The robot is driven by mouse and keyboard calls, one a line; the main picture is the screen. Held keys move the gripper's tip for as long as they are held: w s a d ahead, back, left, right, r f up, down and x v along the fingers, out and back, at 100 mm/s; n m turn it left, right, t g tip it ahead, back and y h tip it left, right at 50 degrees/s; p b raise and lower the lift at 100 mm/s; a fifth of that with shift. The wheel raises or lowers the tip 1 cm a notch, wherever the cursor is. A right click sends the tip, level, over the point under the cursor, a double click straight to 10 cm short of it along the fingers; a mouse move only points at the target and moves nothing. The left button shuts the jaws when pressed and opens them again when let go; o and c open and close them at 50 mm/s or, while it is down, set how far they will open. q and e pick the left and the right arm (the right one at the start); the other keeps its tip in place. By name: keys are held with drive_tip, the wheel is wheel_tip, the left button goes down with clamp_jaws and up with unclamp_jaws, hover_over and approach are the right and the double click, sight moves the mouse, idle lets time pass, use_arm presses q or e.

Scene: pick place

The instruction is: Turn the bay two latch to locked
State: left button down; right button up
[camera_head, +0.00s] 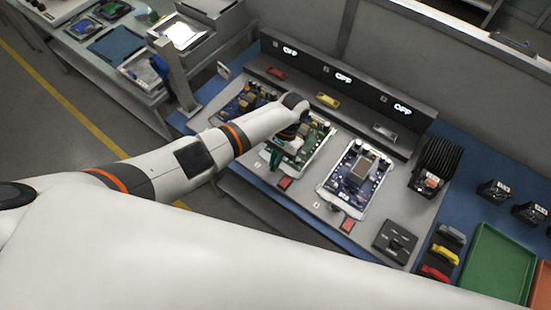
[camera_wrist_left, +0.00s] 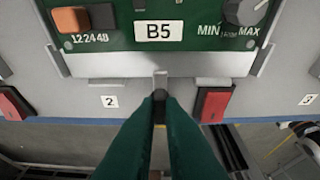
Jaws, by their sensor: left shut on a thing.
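My left gripper (camera_head: 274,159) is at the front edge of the middle bay, which holds a green board. In the left wrist view, its dark green fingers (camera_wrist_left: 160,108) are shut on a small dark piece at the end of a thin grey tab (camera_wrist_left: 160,80), seemingly the bay two latch. The tab points straight toward the gripper from the board's edge. The label 2 (camera_wrist_left: 110,101) is left of it and a red block (camera_wrist_left: 213,103) is right of it. The green board (camera_wrist_left: 190,36) carries the label B5. The fingers hide most of the held piece. My right gripper is not in view.
A blue board (camera_head: 357,172) lies in the right bay, and another board (camera_head: 238,103) in the left bay. The displays above the bays (camera_head: 343,78) read OFF. A black finned block (camera_head: 435,163) and green tray (camera_head: 497,262) are at right.

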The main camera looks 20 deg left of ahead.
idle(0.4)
use_arm(q)
drive_tip(key=c, duration=1.5)
unclamp_jaws()
drive_tip(key=shift+c, duration=0.2)
drive_tip(key=b+v, duration=0.1)
drive_tip(key=v, duration=1.1)
drive_tip(key=shift+b, duration=0.3)
drive_tip(key=shift+s, duration=0.15)
